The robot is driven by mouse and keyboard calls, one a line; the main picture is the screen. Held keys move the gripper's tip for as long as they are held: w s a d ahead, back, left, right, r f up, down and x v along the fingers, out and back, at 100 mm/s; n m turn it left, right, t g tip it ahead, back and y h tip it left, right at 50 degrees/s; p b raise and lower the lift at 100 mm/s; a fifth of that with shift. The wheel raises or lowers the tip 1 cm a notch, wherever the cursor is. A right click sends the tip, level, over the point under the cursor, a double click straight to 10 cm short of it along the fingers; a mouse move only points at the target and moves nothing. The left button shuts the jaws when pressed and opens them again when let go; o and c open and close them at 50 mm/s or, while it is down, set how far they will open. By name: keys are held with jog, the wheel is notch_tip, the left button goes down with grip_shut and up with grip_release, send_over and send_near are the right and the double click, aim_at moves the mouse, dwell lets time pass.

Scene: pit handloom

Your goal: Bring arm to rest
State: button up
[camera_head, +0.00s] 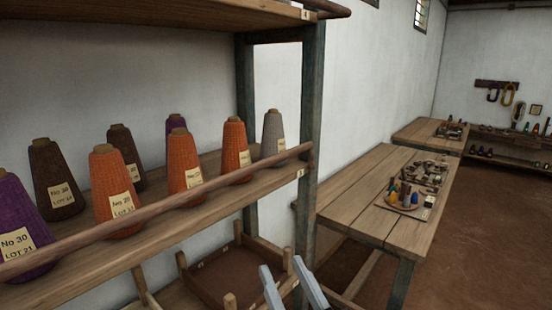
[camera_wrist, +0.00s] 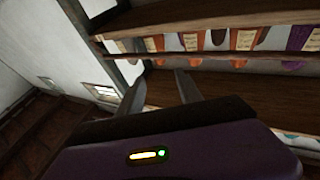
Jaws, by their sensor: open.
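My gripper (camera_head: 289,286) shows at the bottom edge of the head view, its two grey fingers apart with nothing between them. It is in front of the shelf rack, below the level of the yarn shelf and beside the rack's post. In the wrist view my gripper (camera_wrist: 160,84) is also open and empty, its fingers pointing toward the shelves. The rest of my arm is outside the head view.
A shelf (camera_head: 165,222) holds several labelled yarn cones, including an orange cone (camera_head: 112,190) and a grey cone (camera_head: 273,135), behind a wooden rail (camera_head: 190,192). A post (camera_head: 311,120) stands at its right end. A wooden table (camera_head: 345,200) stands beyond, with open floor (camera_head: 480,240) at right.

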jog(key=s+d+f+m+g+h, duration=0.1)
jog(key=s+d+f+h, duration=0.1)
jog(key=s+d+f, duration=0.4)
jog(key=s+d+f+m+g+h+b, duration=0.1)
jog(key=s+d+f, duration=0.5)
jog(key=s, duration=1.1)
jog(key=s+d+f+m+g+h+b, duration=0.1)
jog(key=s+d+f+m+g+h, duration=0.1)
jog(key=s+d+f+h, duration=0.3)
jog(key=s+d+f, duration=0.1)
jog(key=s+f, duration=0.3)
jog(key=s, duration=0.3)
jog(key=shift+d+f+g, duration=0.15)
jog(key=shift+d+g, duration=0.1)
jog(key=shift+g, duration=0.15)
